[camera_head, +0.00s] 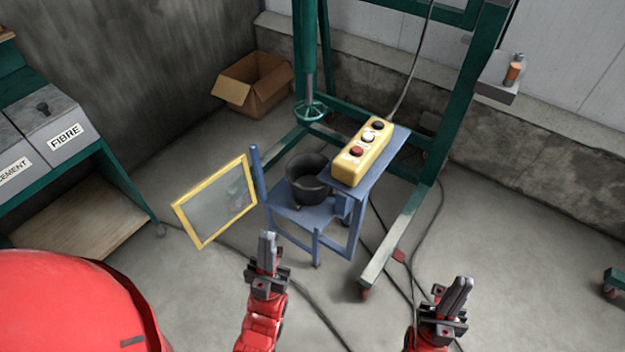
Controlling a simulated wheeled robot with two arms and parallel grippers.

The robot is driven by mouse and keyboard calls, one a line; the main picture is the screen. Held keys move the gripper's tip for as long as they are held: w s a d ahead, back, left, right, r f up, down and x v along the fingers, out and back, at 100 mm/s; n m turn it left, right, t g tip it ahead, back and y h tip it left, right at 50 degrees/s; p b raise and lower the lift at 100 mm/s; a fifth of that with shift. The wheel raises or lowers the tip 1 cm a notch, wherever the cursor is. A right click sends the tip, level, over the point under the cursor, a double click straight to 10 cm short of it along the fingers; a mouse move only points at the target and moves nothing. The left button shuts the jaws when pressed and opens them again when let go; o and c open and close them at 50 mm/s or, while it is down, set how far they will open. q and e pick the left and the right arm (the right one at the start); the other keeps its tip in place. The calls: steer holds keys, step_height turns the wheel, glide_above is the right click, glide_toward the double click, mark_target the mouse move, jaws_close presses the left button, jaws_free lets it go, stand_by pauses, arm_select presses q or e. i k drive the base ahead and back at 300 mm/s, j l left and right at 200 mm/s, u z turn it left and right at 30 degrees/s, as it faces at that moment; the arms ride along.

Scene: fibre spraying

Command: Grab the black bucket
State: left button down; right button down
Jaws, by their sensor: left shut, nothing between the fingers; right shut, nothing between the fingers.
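My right gripper (461,284) is shut and empty at the lower right, well away from the bucket.
A yellow control box (352,172) with buttons stands on the stand's upper plate. A yellow-framed panel (217,200) is left of the bucket. A green frame (447,110) and handwheel (310,111) stand behind. Cables cross the floor. A cardboard box (255,84) is at the back.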

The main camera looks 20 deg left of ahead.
mark_target(302, 171)
steer(key=i+j, duration=0.1)
steer(key=j, duration=0.3)
steer(key=i+j+u, duration=0.1)
steer(key=j, duration=0.3)
steer(key=i+j+u, duration=0.1)
steer(key=j, duration=0.25)
steer(key=i+j, duration=0.2)
steer(key=j, duration=0.2)
steer(key=i+j+u, duration=0.1)
steer(key=j, duration=0.25)
steer(key=i+j, duration=0.2)
steer(key=j, duration=0.2)
steer(key=u, duration=0.05)
